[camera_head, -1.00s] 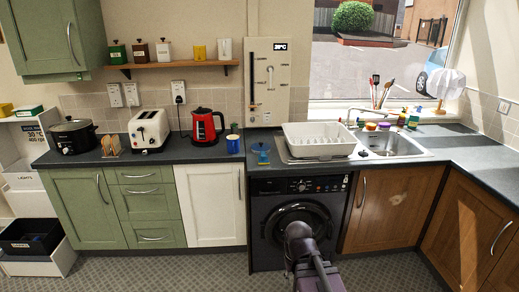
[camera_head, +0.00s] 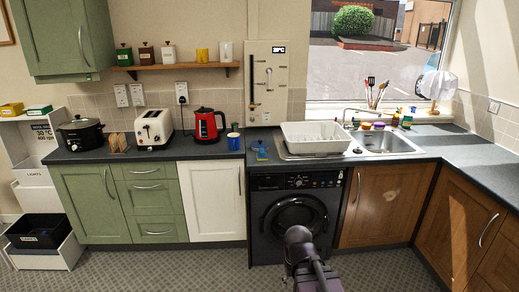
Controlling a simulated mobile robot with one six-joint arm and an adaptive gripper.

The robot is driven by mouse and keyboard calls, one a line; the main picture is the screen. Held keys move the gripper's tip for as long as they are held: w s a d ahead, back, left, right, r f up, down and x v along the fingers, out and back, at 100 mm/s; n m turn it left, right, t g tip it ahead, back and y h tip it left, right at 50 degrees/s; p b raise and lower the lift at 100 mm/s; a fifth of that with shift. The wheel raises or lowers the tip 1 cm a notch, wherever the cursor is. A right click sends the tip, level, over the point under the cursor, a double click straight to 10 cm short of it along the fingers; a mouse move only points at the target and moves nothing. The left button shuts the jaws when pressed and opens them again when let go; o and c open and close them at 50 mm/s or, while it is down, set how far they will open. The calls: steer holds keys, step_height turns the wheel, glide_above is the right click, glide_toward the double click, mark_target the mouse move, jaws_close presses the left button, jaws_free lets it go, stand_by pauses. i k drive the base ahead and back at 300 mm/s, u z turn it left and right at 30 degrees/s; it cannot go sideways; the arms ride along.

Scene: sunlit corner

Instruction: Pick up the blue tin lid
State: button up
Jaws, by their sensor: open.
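A small blue object, which looks like the blue tin lid (camera_head: 260,147), is on the dark worktop just left of the dish rack. It is too small to make out its exact shape or what it rests on. A blue mug (camera_head: 233,141) stands to its left, beside the red kettle. My arm shows at the bottom centre, in front of the washing machine and well below the worktop. My gripper's fingers cannot be seen.
A white dish rack (camera_head: 316,138) stands right of the blue object, beside the sink (camera_head: 384,141). The red kettle (camera_head: 210,125), toaster (camera_head: 154,128) and black slow cooker (camera_head: 80,134) line the worktop's left side. The washing machine (camera_head: 295,215) is below. Some patterned floor is clear in front.

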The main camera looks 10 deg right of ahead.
mark_target(258, 144)
steer(key=k, duration=0.35)
steer(key=u, duration=0.55)
steer(key=i, duration=1)
steer(key=u, duration=0.3)
steer(key=i, duration=1.55)
steer(key=z, duration=1.1)
steer(key=i, duration=0.6)
steer(key=z, duration=0.4)
